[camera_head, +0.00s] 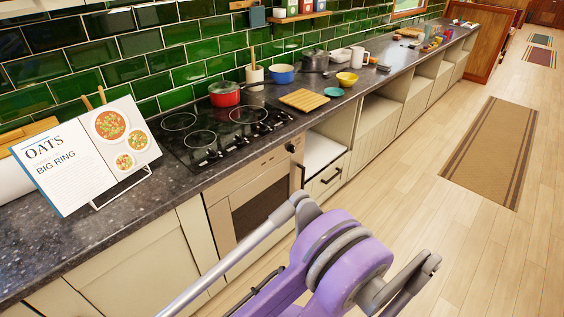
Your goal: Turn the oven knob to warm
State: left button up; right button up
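The oven (250,195) is built in under the counter, with a light panel and a dark glass door. A small dark knob (290,147) sits at the right end of its upper panel. Its markings are too small to read, so I cannot tell its setting. Above the oven is a black cooktop (188,128) with ring burners and several small dark controls along its right part. A purple and grey part of my own arm fills the lower middle and covers the oven's lower right. I see no gripper fingertips of either arm, and nothing touches the knob.
An open recipe book (75,165) stands left of the cooktop. A red pot (225,94) is on the cooktop's back. A cutting board (304,100), blue bowl (283,75) and yellow bowl (347,79) stand right. A drawer (324,180) has a dark handle.

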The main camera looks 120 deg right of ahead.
aim_at(291, 149)
jog(key=z, duration=4.05)
jog(key=i+u, duration=0.35)
jog(key=i+l+u, duration=0.35)
jog(key=i, duration=0.2)
jog(key=i+j, duration=0.05)
jog(key=j, duration=0.05)
